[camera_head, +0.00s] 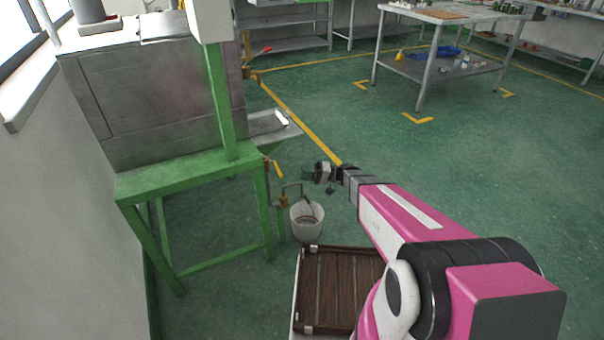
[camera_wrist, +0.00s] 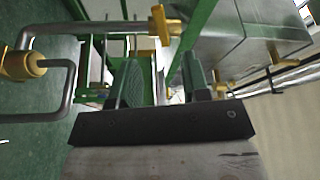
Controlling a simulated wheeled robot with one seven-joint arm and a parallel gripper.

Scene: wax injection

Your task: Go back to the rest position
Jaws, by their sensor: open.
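My gripper (camera_head: 318,173) is held out at the end of my pink and white arm in the head view, in the air near the white bucket (camera_head: 306,222) and the pipework beside the green stand. In the wrist view my gripper (camera_wrist: 160,78) shows two dark green fingers set apart. I see nothing held between them. The rest position itself is not marked in either view.
A steel machine (camera_head: 160,100) stands on a green frame (camera_head: 190,170) at left. Pipes with yellow fittings (camera_wrist: 22,66) show close to the fingers. A wooden slatted tray (camera_head: 340,290) is below my arm. The green floor (camera_head: 480,180) at right is clear, up to a table (camera_head: 440,15).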

